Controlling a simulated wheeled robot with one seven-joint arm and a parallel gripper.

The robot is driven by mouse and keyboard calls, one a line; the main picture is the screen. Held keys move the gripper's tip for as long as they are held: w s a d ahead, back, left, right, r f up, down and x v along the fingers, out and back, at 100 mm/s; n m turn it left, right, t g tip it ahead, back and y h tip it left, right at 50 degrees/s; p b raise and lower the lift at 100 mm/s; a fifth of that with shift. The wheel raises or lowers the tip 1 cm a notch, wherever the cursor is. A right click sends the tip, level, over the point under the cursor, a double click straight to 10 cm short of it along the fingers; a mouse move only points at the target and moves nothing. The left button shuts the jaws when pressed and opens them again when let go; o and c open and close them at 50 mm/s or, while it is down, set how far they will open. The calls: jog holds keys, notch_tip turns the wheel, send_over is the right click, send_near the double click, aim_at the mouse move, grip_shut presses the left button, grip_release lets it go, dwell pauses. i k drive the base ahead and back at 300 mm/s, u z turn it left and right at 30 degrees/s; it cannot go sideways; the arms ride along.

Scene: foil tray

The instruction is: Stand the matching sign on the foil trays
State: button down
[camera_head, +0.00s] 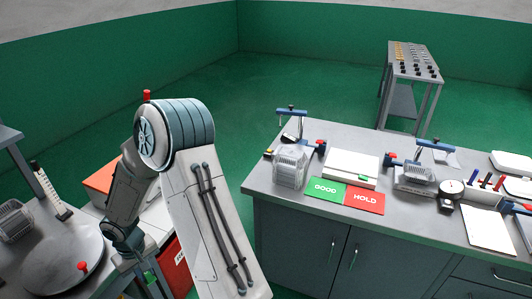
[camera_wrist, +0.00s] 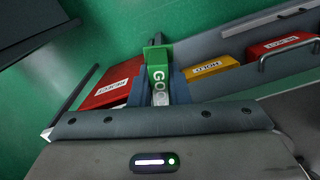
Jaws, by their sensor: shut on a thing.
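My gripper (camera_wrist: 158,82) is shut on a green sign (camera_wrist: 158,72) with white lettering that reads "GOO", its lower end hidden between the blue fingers. A red sign (camera_wrist: 112,92) lies to the left of the fingers in the wrist view. A yellow sign reading "HOLD" (camera_wrist: 206,67) and another red sign (camera_wrist: 280,46) lie to the right. In the head view my arm hides most of this spot; a piece of red (camera_head: 176,262) shows beside it. I cannot pick out the foil trays with certainty in either view.
The grey bench (camera_head: 262,180) at right carries a green GOOD mat (camera_head: 325,188), a red HOLD mat (camera_head: 364,200), a white box (camera_head: 351,168) and a finned grey part (camera_head: 290,166). A round plate (camera_head: 65,262) is at left. A tall cart (camera_head: 408,70) stands behind.

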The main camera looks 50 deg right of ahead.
aim_at(291, 152)
jog(key=z, duration=1.5)
